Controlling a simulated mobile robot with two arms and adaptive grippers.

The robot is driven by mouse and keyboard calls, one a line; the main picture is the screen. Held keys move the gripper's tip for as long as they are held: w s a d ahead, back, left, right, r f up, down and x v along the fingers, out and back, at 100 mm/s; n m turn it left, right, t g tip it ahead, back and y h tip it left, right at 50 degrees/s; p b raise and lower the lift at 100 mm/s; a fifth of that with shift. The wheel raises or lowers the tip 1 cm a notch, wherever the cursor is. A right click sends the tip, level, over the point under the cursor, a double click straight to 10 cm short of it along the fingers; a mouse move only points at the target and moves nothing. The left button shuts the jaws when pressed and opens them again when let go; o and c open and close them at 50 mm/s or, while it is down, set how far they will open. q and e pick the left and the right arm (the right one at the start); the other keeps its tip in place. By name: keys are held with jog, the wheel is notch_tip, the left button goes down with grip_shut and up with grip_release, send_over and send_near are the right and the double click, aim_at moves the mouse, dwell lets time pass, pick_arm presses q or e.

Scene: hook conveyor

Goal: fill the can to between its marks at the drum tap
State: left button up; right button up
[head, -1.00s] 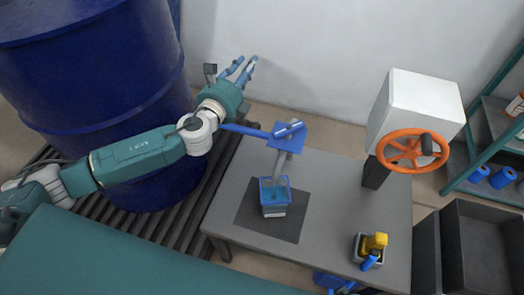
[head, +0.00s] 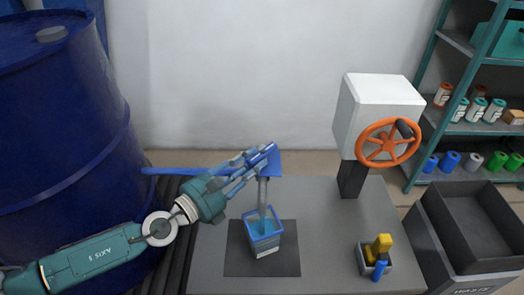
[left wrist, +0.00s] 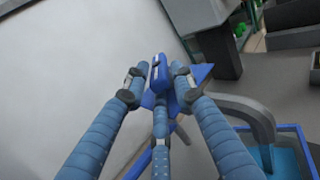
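The small can (head: 264,247) stands upright on a dark mat on the table, under the tap's grey spout (head: 263,190). Teal liquid shows inside it; its level against the marks is too small to read. The blue tap handle (head: 262,157) sits above the spout. My left gripper (head: 250,160) is at the handle. In the left wrist view the handle (left wrist: 158,72) lies between the spread fingertips, with small gaps at its sides. The can's blue rim and teal liquid (left wrist: 272,155) show at lower right there. My right gripper is out of view.
The big blue drum (head: 60,150) stands at left. A white box with an orange handwheel (head: 388,142) stands behind right on the table. A small container with yellow and blue items (head: 375,262) is at front right. Dark bins (head: 470,235) and a shelf (head: 465,125) are beyond.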

aim_at(263, 155)
pick_arm(q)
jog(key=shift+x, duration=2.2)
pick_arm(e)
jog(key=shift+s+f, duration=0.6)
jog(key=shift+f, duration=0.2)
pick_arm(q)
jog(key=shift+c, duration=0.5)
grip_shut()
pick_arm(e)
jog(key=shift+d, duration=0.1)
pick_arm(q)
jog(key=shift+f, duration=0.1)
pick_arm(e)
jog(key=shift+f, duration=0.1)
